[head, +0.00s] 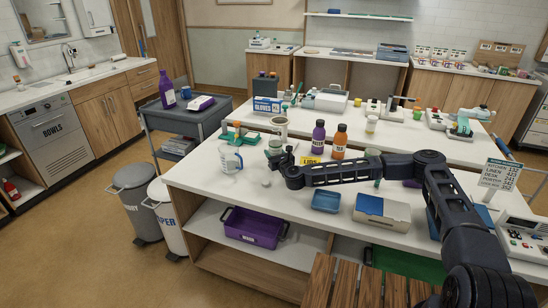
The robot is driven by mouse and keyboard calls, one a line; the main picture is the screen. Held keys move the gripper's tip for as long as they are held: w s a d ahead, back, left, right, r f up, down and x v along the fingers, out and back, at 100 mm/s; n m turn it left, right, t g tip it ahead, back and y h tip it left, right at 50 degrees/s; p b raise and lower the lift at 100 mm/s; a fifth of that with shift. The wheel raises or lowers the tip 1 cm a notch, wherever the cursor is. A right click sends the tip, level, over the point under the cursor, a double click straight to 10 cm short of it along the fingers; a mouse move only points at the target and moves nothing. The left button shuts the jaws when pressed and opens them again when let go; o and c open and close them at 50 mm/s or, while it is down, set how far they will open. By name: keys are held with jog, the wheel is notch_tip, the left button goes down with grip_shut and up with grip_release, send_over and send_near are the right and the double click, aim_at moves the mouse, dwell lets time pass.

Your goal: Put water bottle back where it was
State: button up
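Several bottles are in the head view, and I cannot tell which one is the water bottle. Another purple bottle (167,93) stands on the grey cart at left. A clear jug (231,159) with blue parts stands near the counter's left front. My gripper (273,163) is at the left end of my arm, low over the counter, close to a greenish clear container (275,143). Its fingers are too small and dark to read.
A yellow label block (310,160), a blue tray (326,201) and a white-and-blue box (382,212) surround my forearm. A glove box (267,105) stands farther back. The grey cart (185,118) and bins (139,200) are left. The counter's left front corner is mostly clear.

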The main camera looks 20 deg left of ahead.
jog(key=shift+f, duration=0.9)
jog(key=shift+f, duration=0.1)
jog(key=o, duration=1.1)
jog(key=shift+o, duration=0.2)
